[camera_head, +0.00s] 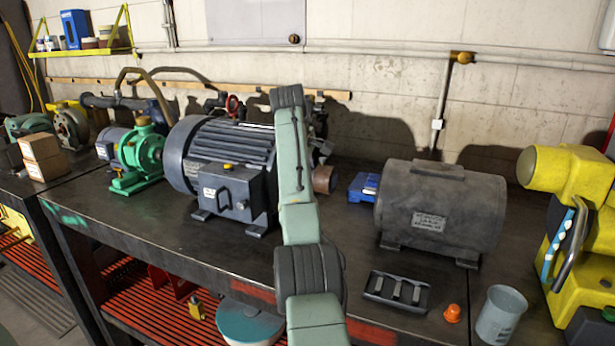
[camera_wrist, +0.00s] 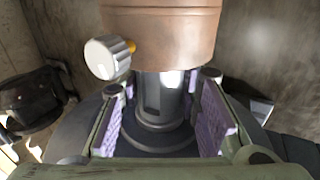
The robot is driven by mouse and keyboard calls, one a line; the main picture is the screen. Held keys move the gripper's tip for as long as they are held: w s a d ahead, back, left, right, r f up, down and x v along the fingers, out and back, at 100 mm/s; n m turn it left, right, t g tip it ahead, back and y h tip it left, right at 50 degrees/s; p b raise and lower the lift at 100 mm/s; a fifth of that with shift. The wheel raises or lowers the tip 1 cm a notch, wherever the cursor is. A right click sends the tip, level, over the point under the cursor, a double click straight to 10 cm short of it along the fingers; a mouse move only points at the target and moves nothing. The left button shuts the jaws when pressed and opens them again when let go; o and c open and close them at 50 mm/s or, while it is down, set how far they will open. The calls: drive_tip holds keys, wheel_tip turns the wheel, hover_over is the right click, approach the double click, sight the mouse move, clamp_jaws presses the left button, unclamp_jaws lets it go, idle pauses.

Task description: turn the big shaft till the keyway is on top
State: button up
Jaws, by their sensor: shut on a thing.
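The big motor (camera_head: 230,170), dark blue-grey with cooling fins, stands on the bench in the head view. Its shaft (camera_wrist: 178,104) shows in the wrist view as a dark grey cylinder rising from a round base. A dark slot that looks like the keyway (camera_wrist: 153,98) is on the shaft's side facing the wrist camera. My gripper (camera_wrist: 165,125) has its purple-padded fingers on either side of the shaft, shut on it. A brown cylinder (camera_wrist: 160,30) with a silver knob (camera_wrist: 103,59) is at the shaft's upper end. In the head view my arm hides the shaft and fingers.
A brown cylinder (camera_head: 325,179) also shows right of my arm in the head view. A grey motor (camera_head: 440,205) stands further right, behind a dark tray (camera_head: 397,291), an orange cap (camera_head: 452,313) and a grey cup (camera_head: 502,313). A green pump (camera_head: 141,155) stands left.

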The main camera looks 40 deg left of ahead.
drive_tip(key=o, duration=1.2)
drive_tip(key=v, duration=1.2)
drive_tip(key=shift+f, duration=0.1)
